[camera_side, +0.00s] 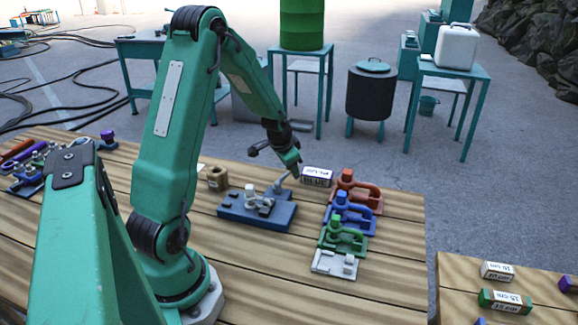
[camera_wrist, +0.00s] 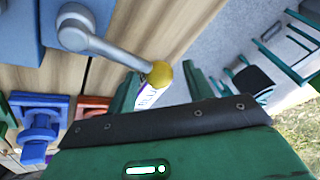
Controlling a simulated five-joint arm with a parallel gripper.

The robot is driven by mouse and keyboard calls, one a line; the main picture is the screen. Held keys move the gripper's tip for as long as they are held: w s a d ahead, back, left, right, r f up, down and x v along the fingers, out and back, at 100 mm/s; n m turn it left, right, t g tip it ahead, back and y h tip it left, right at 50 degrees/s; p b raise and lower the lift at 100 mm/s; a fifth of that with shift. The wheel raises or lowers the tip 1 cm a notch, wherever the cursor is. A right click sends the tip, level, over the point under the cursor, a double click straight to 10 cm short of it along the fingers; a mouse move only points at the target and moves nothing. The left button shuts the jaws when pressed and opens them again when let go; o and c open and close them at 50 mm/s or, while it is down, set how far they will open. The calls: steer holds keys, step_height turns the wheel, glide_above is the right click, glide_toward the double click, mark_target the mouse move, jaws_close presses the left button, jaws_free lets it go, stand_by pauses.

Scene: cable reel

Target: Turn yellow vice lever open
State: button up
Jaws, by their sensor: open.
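The vice (camera_side: 256,213) sits on a blue base on the wooden bench in the side view. Its lever is a grey rod (camera_wrist: 105,45) ending in a yellow ball knob (camera_wrist: 159,74) in the wrist view. The rod runs from a round pivot at upper left down to the knob. My gripper (camera_wrist: 161,76) is open, its green fingers on either side of the knob in the picture. I cannot tell whether either finger touches it. In the side view my gripper (camera_side: 291,168) hangs over the vice's back right, where the knob is hard to make out.
Red (camera_side: 356,188), blue (camera_side: 350,213) and green (camera_side: 341,236) clamps stand in a row right of the vice, with a pale grey fixture (camera_side: 335,262) in front. A labelled box (camera_side: 317,176) lies behind. The front bench planks are clear.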

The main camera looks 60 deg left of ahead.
jaws_close()
steer(key=shift+s+a+n, duration=0.7)
steer(key=shift+a+n, duration=0.1)
steer(key=shift+n, duration=0.5)
steer(key=shift+s+a+n, duration=0.35)
steer(key=shift+s+n, duration=0.15)
steer(key=shift+n, duration=0.4)
jaws_free()
steer(key=shift+r, duration=0.1)
steer(key=v, duration=0.7)
steer(key=shift+d+r, duration=0.15)
steer(key=shift+r, duration=0.15)
